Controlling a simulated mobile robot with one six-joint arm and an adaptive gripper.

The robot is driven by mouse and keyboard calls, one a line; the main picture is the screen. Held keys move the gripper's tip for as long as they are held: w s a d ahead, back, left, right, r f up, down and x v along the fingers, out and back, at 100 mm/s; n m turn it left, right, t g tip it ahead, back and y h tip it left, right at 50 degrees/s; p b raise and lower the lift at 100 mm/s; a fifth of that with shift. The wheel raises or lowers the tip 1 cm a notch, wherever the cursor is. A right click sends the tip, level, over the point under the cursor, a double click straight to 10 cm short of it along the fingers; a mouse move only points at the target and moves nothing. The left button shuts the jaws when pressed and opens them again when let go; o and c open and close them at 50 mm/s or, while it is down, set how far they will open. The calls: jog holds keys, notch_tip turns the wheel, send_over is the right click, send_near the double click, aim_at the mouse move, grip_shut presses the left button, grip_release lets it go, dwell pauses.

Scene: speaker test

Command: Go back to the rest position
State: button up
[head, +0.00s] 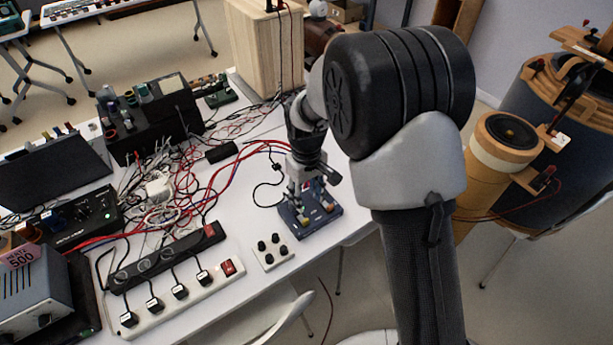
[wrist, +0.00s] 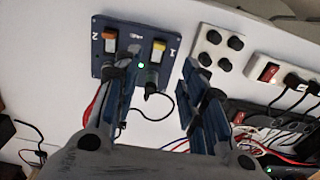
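My gripper (head: 305,190) is at the blue switch box (head: 322,219) on the white table, with my arm reaching down to it from above. In the wrist view, my gripper (wrist: 160,68) has its two blue-grey fingers spread apart, with nothing visible held between them. The switch box (wrist: 104,50) carries an orange switch marked 2 and a yellow switch marked 1. A small green light shows on it. A black plug with a cable (wrist: 152,82) shows between the fingers. The left finger overlaps the box's lower edge in the picture; I cannot tell whether it touches.
A white plate with several black knobs (head: 272,252) lies beside the box. Power strips (head: 180,293) and tangled red and black cables cover the table's left part. A wooden speaker cabinet (head: 262,50) stands at the back. Round wooden speakers (head: 497,150) stand to the right.

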jog(key=s+d+r+m+t, duration=0.15)
jog(key=s+d+r, duration=0.3)
jog(key=r, duration=0.45)
jog(key=s+d+r+m+t, duration=0.15)
jog(key=s+d+r, duration=0.3)
jog(key=r, duration=0.45)
jog(key=s+d+r+m, duration=0.2)
jog(key=s, duration=0.6)
jog(key=s+d+r+m+t, duration=0.1)
jog(key=s+d+r, duration=0.1)
jog(key=s, duration=0.6)
jog(key=shift+s+d+r+m+t, duration=0.3)
jog(key=shift+s+d+m, duration=0.1)
jog(key=shift+d, duration=0.3)
